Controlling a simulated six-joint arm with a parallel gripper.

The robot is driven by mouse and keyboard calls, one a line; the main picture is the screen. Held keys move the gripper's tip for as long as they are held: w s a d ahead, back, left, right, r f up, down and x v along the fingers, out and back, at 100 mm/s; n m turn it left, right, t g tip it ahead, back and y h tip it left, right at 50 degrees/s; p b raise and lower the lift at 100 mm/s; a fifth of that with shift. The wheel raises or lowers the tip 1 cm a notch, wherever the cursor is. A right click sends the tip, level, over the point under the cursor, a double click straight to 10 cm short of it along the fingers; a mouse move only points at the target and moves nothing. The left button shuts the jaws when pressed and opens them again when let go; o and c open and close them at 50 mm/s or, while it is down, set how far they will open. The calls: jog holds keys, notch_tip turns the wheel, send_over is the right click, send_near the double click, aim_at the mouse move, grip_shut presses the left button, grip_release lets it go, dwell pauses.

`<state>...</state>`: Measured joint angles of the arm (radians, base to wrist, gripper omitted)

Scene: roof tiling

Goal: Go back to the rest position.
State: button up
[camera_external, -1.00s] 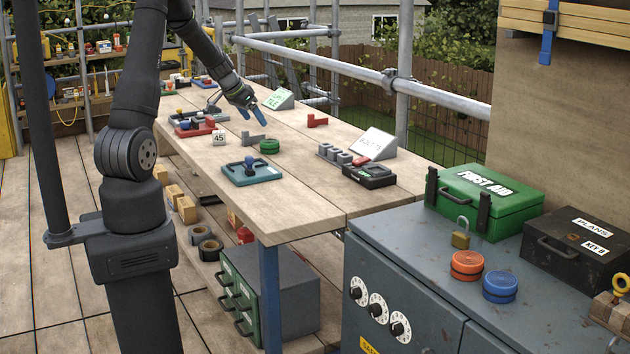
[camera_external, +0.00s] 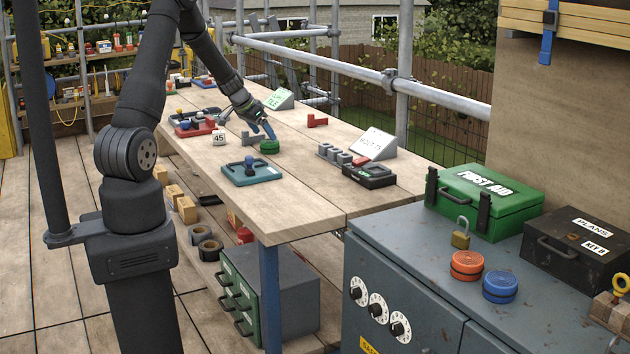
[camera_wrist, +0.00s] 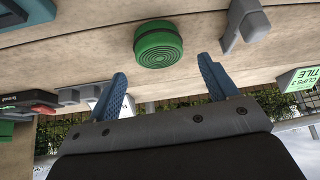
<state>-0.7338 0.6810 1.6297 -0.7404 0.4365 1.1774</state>
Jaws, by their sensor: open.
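My gripper (camera_external: 264,132) has blue fingers and hangs low over the wooden bench (camera_external: 290,190), right by the green round tin (camera_external: 270,146). In the wrist view my gripper (camera_wrist: 163,92) is open, its two fingers wide apart with nothing between them. The green round tin, with ringed top, shows ahead of the fingertips in the wrist view (camera_wrist: 158,43). From these views I cannot tell whether a finger touches it.
A grey hook-shaped piece (camera_external: 251,138) lies beside the tin, with a "45" block (camera_external: 219,138) to its left. A teal tray (camera_external: 251,172) with a blue knob is in front. A red piece (camera_external: 317,121) lies behind. Scaffold rails (camera_external: 350,68) run along the far side.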

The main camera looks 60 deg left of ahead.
aim_at(269, 141)
jog(key=x, duration=0.5)
jog(key=shift+w+f, duration=0.1)
jog(key=shift+r, duration=0.75)
jog(key=shift+f, duration=0.15)
